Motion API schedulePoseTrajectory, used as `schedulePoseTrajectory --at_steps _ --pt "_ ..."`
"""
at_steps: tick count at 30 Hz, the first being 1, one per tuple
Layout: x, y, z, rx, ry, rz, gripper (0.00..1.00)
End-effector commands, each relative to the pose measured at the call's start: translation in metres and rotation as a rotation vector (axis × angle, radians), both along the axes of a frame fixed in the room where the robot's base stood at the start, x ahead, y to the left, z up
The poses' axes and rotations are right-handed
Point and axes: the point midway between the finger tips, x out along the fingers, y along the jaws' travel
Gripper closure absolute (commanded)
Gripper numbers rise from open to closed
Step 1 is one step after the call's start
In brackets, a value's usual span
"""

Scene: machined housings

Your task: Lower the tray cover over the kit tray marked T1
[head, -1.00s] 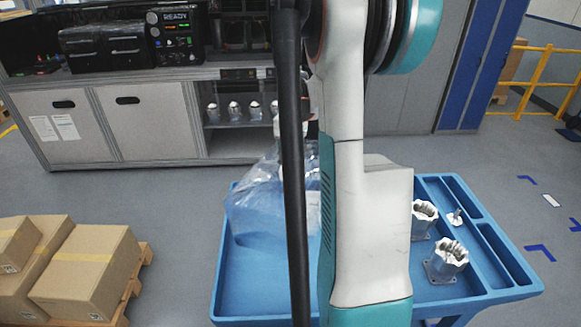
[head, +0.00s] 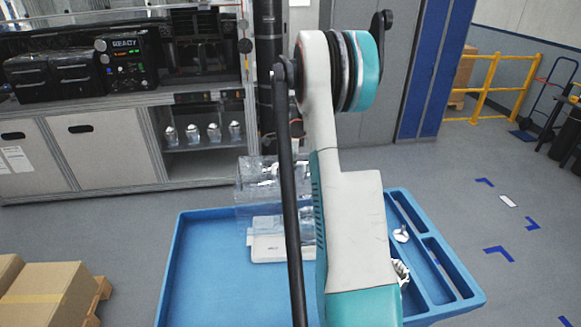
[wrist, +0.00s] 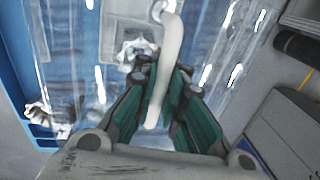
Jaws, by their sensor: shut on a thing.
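The tray cover (head: 256,182) is a clear, box-like shell, seen left of my arm in the head view. It stands over a pale kit tray (head: 268,249) with a small dark mark too small to read. I cannot tell whether the cover touches the tray or hangs just above it. In the wrist view my gripper (wrist: 164,75) is shut on the cover's cream curved handle (wrist: 172,35), with the clear cover (wrist: 75,60) spread beyond. My arm hides the gripper and the cover's right side in the head view.
The blue cart top (head: 205,270) is bare at left. At right, a metal housing (head: 401,272) is partly behind my arm, and a small metal part (head: 401,235) lies in a compartment. Cartons (head: 50,295) stand at lower left. A grey workbench (head: 105,150) is behind.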

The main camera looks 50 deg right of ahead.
Motion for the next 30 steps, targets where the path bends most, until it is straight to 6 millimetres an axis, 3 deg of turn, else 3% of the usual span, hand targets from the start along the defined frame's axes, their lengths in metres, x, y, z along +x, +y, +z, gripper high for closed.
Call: schedulePoseTrajectory --at_steps 20,30 --pt "0.002 -0.001 -0.001 0.003 0.001 -0.015 1.0" --pt "0.002 -0.001 -0.02 0.003 0.001 -0.015 1.0"
